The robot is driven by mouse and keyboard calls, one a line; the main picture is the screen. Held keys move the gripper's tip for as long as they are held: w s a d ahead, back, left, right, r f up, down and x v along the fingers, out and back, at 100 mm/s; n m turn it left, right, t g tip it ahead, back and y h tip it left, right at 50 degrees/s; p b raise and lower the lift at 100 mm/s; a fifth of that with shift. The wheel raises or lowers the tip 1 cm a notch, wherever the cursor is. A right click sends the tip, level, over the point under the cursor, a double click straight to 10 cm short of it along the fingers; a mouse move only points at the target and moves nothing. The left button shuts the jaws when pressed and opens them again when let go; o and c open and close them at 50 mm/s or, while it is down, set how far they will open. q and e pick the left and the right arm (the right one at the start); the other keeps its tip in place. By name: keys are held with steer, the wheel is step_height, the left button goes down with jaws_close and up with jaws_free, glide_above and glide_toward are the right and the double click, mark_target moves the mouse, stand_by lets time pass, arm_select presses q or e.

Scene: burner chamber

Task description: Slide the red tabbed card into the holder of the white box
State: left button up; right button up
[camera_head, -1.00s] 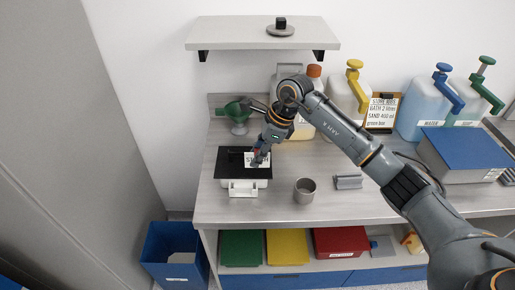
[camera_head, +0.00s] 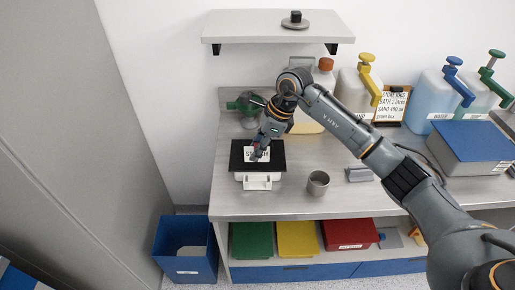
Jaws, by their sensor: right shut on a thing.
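The white box (camera_head: 240,177) stands at the left front of the bench under a flat black lid (camera_head: 276,158). A small white holder (camera_head: 257,184) juts from the box's front face. The white card (camera_head: 251,156) with black lettering shows over the lid, and a bit of red shows at its upper edge by my fingers. My right gripper (camera_head: 260,150) is shut on the card from above. The gripper hides part of the card and its lettering. Whether the card touches the lid cannot be told. My left gripper is not in view.
A grey metal cup (camera_head: 318,183) stands right of the box, with a small grey block (camera_head: 359,174) beyond it. Jugs with coloured pumps and a blue-topped case (camera_head: 475,142) fill the right. A shelf (camera_head: 285,29) hangs above.

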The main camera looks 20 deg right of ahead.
step_height(320, 180, down, 10)
steer(key=b, duration=0.8)
steer(key=shift+d+r, duration=0.1)
stand_by(0.4)
steer(key=shift+b, duration=0.7)
steer(key=shift+f, duration=0.2)
stand_by(0.5)
steer(key=shift+f+b, duration=0.35)
steer(key=shift+b, duration=0.05)
steer(key=shift+f+b, duration=0.4)
